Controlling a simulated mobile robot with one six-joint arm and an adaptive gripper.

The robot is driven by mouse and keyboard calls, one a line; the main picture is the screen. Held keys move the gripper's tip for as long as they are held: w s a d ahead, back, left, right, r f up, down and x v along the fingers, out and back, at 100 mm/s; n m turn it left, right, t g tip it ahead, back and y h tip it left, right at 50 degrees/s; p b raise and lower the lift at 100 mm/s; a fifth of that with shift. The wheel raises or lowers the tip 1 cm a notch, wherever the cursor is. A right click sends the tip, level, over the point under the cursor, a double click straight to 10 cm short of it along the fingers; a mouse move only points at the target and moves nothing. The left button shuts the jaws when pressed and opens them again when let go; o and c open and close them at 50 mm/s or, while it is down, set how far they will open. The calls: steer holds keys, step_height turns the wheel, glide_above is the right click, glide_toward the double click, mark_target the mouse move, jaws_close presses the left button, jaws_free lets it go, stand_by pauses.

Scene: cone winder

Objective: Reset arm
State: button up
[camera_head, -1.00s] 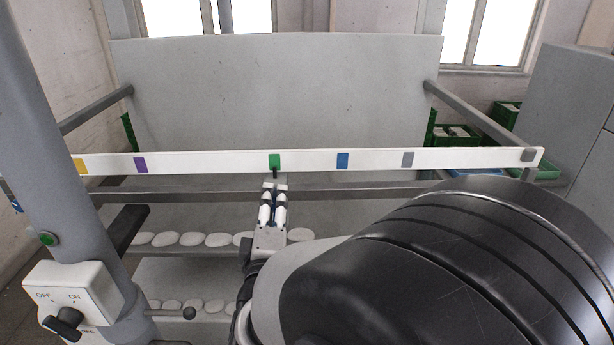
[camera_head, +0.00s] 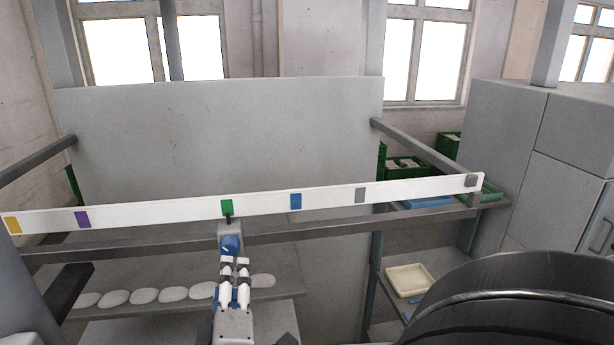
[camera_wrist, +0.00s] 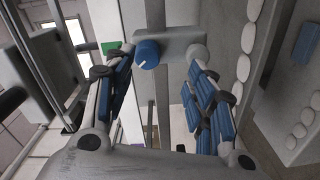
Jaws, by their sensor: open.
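My gripper (camera_head: 234,270) is open and empty, with white fingers, below the green marker (camera_head: 227,208) on the white rail. A blue knob (camera_head: 231,243) on a small grey box (camera_head: 229,228) shows just beyond the fingertips. In the wrist view, the blue knob (camera_wrist: 147,54) and its grey box (camera_wrist: 178,44) lie ahead, between and beyond my open fingers (camera_wrist: 160,75). I cannot tell the exact gap to the knob, but nothing is held.
The white rail (camera_head: 130,217) carries coloured markers across the machine. White rounded pieces (camera_head: 145,296) lie in a row on a lower shelf. A cream tray (camera_head: 409,280) and green crates (camera_head: 405,166) are at the right, beside a grey cabinet (camera_head: 570,130).

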steer(key=w+d+f+m+g+b, duration=0.1)
steer(key=d+f+m+g+b, duration=0.2)
steer(key=d+f+m+b, duration=0.25)
steer(key=s+d+f+m+g+h+b, duration=0.1)
steer(key=s+d+f+m+g+b, duration=0.2)
steer(key=d, duration=0.5)
steer(key=s+d+f+m+g+b, duration=0.3)
steer(key=s+d+f+b, duration=0.3)
steer(key=s+d+f, duration=0.2)
steer(key=shift+f+m+h, duration=0.4)
steer(key=shift+f+m, duration=0.05)
steer(key=shift+f, duration=0.25)
steer(key=s+d+f+m+g+b, duration=0.1)
steer(key=s+d, duration=0.1)
steer(key=s, duration=0.1)
steer(key=s+d+f+m+g+h+b, duration=0.1)
steer(key=s+d+f+m, duration=0.1)
steer(key=s+d, duration=0.1)
steer(key=s+d+f+m+g+h+b, duration=0.1)
steer(key=s+d+m, duration=0.1)
steer(key=s+d, duration=0.1)
steer(key=shift+s+f, duration=0.4)
steer(key=shift+s, duration=0.1)
steer(key=shift+c, duration=0.2)
